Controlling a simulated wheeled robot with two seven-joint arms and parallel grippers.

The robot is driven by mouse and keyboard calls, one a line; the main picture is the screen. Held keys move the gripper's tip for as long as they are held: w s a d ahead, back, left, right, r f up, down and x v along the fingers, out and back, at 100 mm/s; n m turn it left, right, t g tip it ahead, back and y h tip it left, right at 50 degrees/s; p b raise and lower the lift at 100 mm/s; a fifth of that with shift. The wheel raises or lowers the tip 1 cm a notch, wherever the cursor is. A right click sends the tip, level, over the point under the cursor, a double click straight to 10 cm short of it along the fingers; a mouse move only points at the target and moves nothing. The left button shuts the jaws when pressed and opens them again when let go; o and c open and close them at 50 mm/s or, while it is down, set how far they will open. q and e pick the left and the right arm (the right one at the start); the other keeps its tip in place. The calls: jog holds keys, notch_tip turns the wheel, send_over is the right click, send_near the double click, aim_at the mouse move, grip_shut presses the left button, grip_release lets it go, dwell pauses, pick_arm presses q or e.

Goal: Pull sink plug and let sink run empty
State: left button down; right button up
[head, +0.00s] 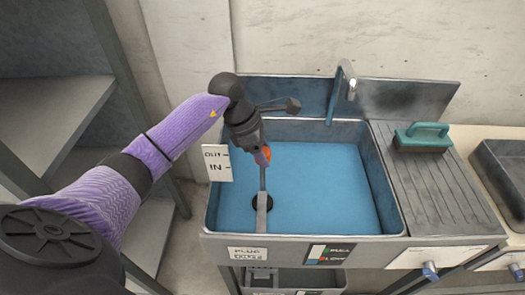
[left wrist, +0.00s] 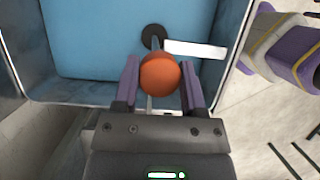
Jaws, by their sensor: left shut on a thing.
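The grey sink (head: 388,180) has a blue interior (head: 320,185); I cannot tell how much water is in it. An orange ball knob (head: 265,155) sits on a thin grey rod over the sink's left part. My left gripper (head: 258,150) is shut on this knob, and the left wrist view shows the knob (left wrist: 160,75) between my two purple fingers (left wrist: 160,85). A dark round plug or drain (head: 255,202) lies below, at the rod's lower part. It also shows in the left wrist view (left wrist: 153,31). Whether the plug is seated is unclear. My right gripper is out of view.
A white OUT/IN plate (head: 217,163) stands at the sink's left rim. A tap (head: 340,90) rises at the back. A green brush (head: 423,137) lies on the ribbed drainboard (head: 425,185) at right. Grey shelving (head: 50,110) stands at left.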

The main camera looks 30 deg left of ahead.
pick_arm(q)
jog(key=shift+c, duration=0.7)
grip_release()
jog(key=shift+r, duration=0.2)
jog(key=p+v, duration=0.1)
jog(key=v, duration=0.9)
jog(key=shift+f, duration=0.1)
